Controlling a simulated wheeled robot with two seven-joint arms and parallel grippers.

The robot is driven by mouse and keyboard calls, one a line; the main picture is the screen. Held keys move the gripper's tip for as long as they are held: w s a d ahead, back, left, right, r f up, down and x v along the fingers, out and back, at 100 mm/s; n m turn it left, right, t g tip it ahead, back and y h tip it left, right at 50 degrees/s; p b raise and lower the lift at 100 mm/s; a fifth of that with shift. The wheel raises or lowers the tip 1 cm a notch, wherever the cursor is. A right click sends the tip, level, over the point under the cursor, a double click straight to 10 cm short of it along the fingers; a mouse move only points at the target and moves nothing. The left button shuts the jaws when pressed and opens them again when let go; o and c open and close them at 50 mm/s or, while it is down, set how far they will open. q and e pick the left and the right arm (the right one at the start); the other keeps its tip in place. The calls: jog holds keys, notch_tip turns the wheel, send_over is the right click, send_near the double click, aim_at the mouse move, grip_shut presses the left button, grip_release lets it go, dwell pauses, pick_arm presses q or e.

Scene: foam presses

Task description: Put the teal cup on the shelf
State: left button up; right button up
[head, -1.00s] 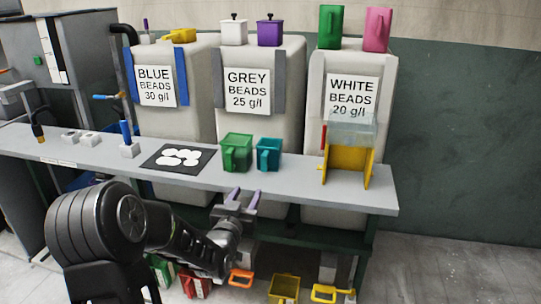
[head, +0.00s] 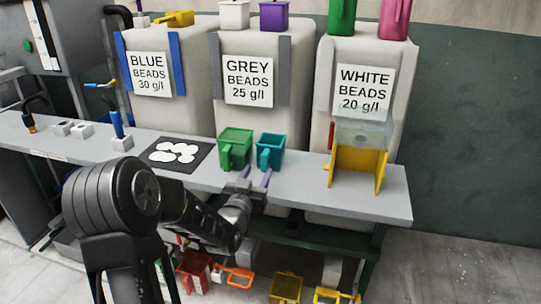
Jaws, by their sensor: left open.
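The teal cup (head: 271,150) stands upright on the grey bench top (head: 300,191), with its handle toward me on its left side. A green cup (head: 235,146) stands close to its left. My left gripper (head: 255,177) is open and empty, its two purple-grey fingers pointing at the bench's front edge just in front of the teal cup. A gap to the cup seems to remain. Lower down, under the bench, a dark green frame (head: 311,237) shows, partly hidden by my arm. I cannot tell which surface is the shelf. My right gripper is out of view.
A yellow stand (head: 358,164) with a clear top is on the bench at right. A black mat (head: 164,160) with white discs lies at left. A red cup (head: 194,271), an orange cup (head: 238,277) and yellow cups (head: 286,287) are below. Large bead containers (head: 247,115) stand behind.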

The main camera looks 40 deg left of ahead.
aim_at(264, 161)
pick_arm(q)
jog(key=shift+x, duration=1.1)
jog(key=shift+w+a+r+p, duration=0.1)
jog(key=shift+w+p, duration=0.15)
jog(key=shift+p, duration=0.05)
jog(key=p+x, duration=0.1)
jog(key=x, duration=0.2)
jog(key=shift+w+a, duration=0.1)
jog(key=shift+w, duration=0.15)
jog(key=shift+w+a, duration=0.15)
jog(key=shift+w, duration=0.4)
jog(key=shift+c, duration=0.2)
grip_shut()
